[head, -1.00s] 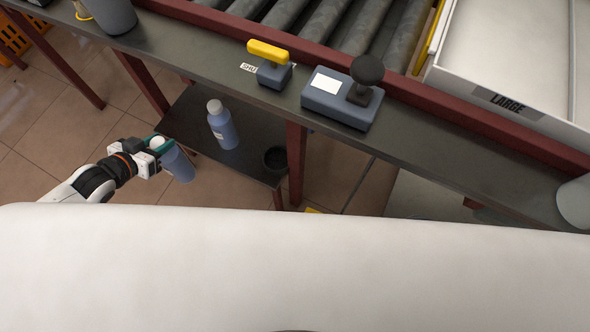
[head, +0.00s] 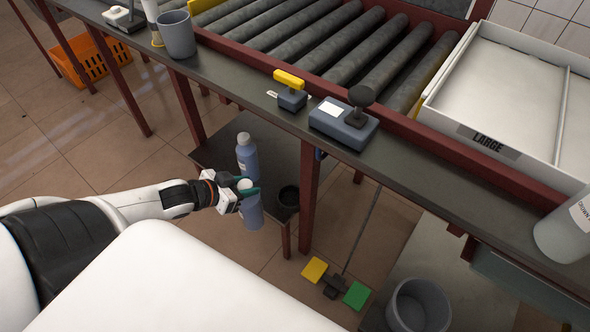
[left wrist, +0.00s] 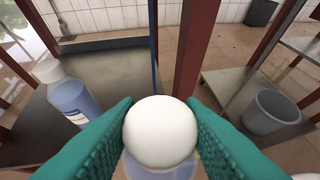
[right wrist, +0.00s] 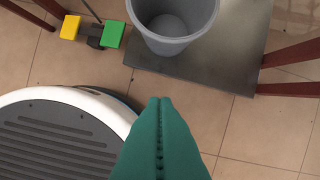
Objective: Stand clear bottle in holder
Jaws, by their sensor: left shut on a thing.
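My left gripper (head: 237,191) is shut on the white cap of a bluish, see-through bottle (head: 251,211). The bottle hangs below the fingers, roughly upright, by the front edge of the low dark shelf (head: 215,151). In the left wrist view the white cap (left wrist: 160,133) sits between the green fingers. A second bluish bottle (head: 247,160) with a white cap stands on the shelf behind. My right gripper (right wrist: 160,105) has its fingers together, empty, above the floor.
A dark counter above the shelf carries a grey cup (head: 177,36), a yellow-handled device (head: 290,92) and a lever box (head: 343,123). A grey bin (head: 419,306) and yellow and green pedals (head: 335,285) are below.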

